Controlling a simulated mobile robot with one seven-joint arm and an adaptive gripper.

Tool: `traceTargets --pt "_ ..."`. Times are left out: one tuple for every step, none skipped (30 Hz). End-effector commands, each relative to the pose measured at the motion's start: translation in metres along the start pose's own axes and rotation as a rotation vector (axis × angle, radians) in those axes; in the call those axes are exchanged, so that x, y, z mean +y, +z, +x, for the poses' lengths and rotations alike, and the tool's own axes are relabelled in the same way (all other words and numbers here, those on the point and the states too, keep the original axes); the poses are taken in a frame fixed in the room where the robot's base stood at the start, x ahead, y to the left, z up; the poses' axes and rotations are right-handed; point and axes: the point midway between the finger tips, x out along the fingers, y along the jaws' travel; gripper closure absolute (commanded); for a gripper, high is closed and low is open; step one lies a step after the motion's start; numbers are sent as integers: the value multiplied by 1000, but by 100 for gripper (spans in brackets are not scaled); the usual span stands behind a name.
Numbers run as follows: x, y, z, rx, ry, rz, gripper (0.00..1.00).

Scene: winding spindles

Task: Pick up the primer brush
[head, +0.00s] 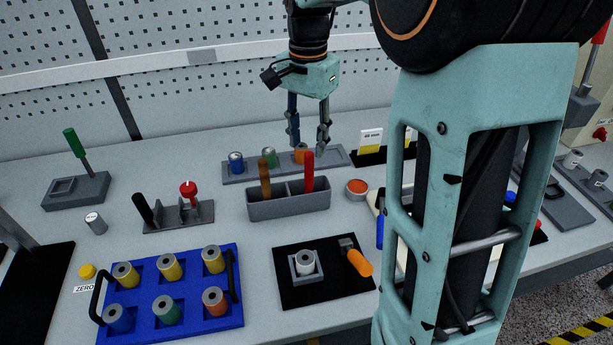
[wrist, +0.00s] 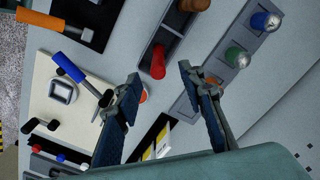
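Two upright handles stand in a grey two-compartment holder (head: 290,208): a brown handle (head: 265,178) in the left compartment and a red handle (head: 308,170) in the right one. Their lower ends are hidden in the holder, so I cannot tell which is the primer brush. In the wrist view the red handle (wrist: 158,62) points up toward the camera, and the brown handle (wrist: 194,5) is at the top edge. My gripper (head: 308,132) is open and empty, above the area behind the holder. In the wrist view its fingers (wrist: 162,80) are wide apart, with the red handle between and beyond them.
A grey rack (head: 232,175) with blue, green and orange spools lies behind the holder. A small orange-filled cup (head: 357,187) stands right of it. A blue spool tray (head: 190,325) and a black mat (head: 290,295) with an orange-handled tool (head: 358,262) lie in front.

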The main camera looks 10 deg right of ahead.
Motion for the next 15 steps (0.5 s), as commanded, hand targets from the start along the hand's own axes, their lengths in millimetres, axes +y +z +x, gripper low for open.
traceTargets --pt "1 1 10 -4 3 0 64" --pt "1 1 15 -4 3 0 64" --pt "1 1 22 -4 4 0 64" --pt "1 1 26 -3 3 0 64" --pt "1 1 30 -3 3 0 64" --pt "1 0 35 -2 2 -1 64" --pt "1 0 38 -2 2 -1 64" --pt "1 0 41 -2 2 -1 64" --pt "1 0 43 -1 1 -1 64" --pt "1 0 45 -1 1 -1 64" --pt "1 0 47 -1 1 -1 64" --pt "1 0 50 -2 2 -1 64" --pt "2 0 53 -3 3 -1 64" --pt "2 0 57 -3 3 -1 64" --pt "3 0 63 -3 3 -1 64"
